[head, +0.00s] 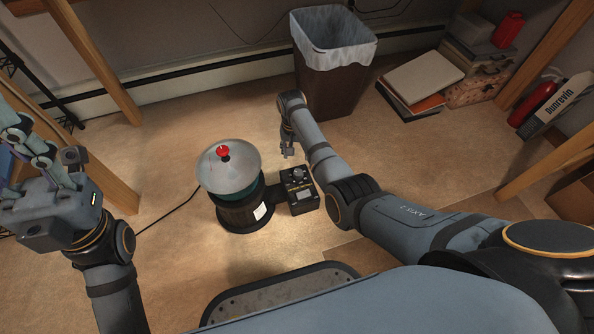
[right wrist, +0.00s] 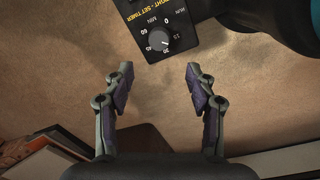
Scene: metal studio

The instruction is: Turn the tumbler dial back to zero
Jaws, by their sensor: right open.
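The tumbler (head: 241,210) stands on the floor, a dark round base with a wide grey lid and red knob. Its black control box (head: 299,196) is attached at its right. The small round dial (head: 298,175) is on the box; in the right wrist view the dial (right wrist: 158,40) has a scale with 0, 15, 30, 45 and 60, and its pale mark seems to point near 30. My right gripper (head: 288,152) is open and empty; in the right wrist view its fingertips (right wrist: 158,72) are apart, short of the dial. My left gripper (head: 44,160) appears open and empty, far left.
A lined waste bin (head: 335,85) stands behind my right arm. Folders (head: 420,80) and boxes are at the back right, with a red extinguisher (head: 533,103) by the right wooden leg. A black cord (head: 165,211) runs left from the tumbler. Floor around the control box is clear.

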